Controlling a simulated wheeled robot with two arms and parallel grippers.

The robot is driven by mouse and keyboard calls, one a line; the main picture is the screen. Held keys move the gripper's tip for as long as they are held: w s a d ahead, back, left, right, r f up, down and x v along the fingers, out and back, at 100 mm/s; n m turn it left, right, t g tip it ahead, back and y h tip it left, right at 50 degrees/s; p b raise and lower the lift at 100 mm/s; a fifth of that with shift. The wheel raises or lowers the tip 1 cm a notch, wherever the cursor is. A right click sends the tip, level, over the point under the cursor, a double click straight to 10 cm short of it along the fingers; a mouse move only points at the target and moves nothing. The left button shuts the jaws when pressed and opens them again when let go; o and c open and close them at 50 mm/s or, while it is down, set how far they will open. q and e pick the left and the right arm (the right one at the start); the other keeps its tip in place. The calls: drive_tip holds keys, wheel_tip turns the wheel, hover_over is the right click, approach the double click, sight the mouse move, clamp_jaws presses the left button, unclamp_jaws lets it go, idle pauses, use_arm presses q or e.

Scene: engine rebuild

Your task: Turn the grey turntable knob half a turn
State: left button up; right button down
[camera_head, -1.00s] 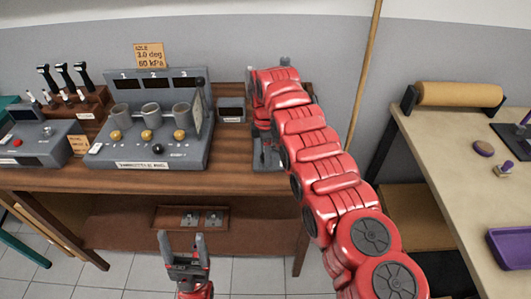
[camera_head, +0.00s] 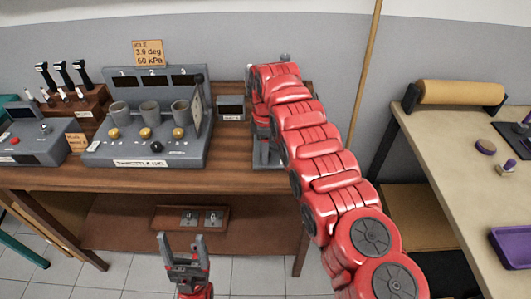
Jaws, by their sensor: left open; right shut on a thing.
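My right arm reaches from the lower right to the wooden bench and covers most of the grey stand (camera_head: 268,162) at the bench's right part. My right gripper (camera_head: 264,152) points down there, largely hidden behind the arm. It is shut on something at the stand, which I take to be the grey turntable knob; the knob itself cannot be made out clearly. My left gripper (camera_head: 183,243) is open and empty, in front of the bench and below its top, with its fingers pointing up.
A grey console (camera_head: 150,153) with three cups and brass knobs stands left of the arm. A small grey display box (camera_head: 231,108) sits between them. Levers (camera_head: 62,77) stand further left. A purple tray (camera_head: 511,248) lies on the right table. A tan pole (camera_head: 366,75) rises behind.

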drive_tip(key=m, duration=0.4)
drive_tip(key=shift+m, duration=0.3)
drive_tip(key=m, duration=0.4)
drive_tip(key=shift+m, duration=0.3)
drive_tip(key=m, duration=0.4)
drive_tip(key=shift+m, duration=0.3)
drive_tip(key=m, duration=1.1)
drive_tip(key=shift+m, duration=0.4)
drive_tip(key=m, duration=0.3)
drive_tip(key=shift+m, duration=2.1)
